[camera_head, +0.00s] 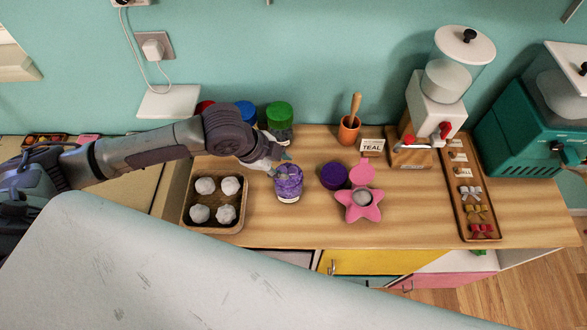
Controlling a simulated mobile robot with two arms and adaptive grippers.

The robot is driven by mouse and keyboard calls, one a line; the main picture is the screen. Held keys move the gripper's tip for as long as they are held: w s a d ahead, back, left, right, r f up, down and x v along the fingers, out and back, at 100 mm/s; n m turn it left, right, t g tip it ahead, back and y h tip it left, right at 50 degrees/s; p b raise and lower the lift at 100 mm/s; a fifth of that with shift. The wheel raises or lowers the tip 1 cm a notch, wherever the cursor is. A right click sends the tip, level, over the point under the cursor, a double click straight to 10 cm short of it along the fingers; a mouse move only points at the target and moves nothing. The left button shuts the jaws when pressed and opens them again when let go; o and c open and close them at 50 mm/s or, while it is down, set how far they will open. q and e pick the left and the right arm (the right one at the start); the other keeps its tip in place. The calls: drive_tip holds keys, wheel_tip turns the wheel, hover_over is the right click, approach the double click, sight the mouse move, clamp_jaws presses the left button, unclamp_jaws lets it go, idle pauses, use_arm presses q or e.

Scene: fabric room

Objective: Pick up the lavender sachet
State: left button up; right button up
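I cannot tell for sure which thing is the lavender sachet. A glass jar with purple contents (288,184) stands open on the wooden counter, and a round purple lid (333,176) lies to its right. Several white, pouch-like lumps (227,186) sit in a woven tray (213,229) left of the jar. My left gripper (279,162) reaches in from the left, with its fingertips at the upper left rim of the jar. The gap between its fingers and anything in it are not clear. My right gripper is not in view.
A pink star-shaped dish (352,213) stands right of the jar. Red, blue and green-topped jars (279,115) stand behind my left gripper. A mortar-like cup (349,130), a white dispenser (437,95), a bow tray (470,200) and a teal machine (530,120) stand farther right.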

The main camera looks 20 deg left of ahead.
sight(290, 172)
use_arm(q)
drive_tip(key=x, duration=0.2)
drive_tip(key=p+x, duration=0.1)
drive_tip(key=x, duration=0.1)
drive_tip(key=shift+w+a+f, duration=0.1)
drive_tip(key=shift+f, duration=0.45)
drive_tip(key=shift+c, duration=1.5)
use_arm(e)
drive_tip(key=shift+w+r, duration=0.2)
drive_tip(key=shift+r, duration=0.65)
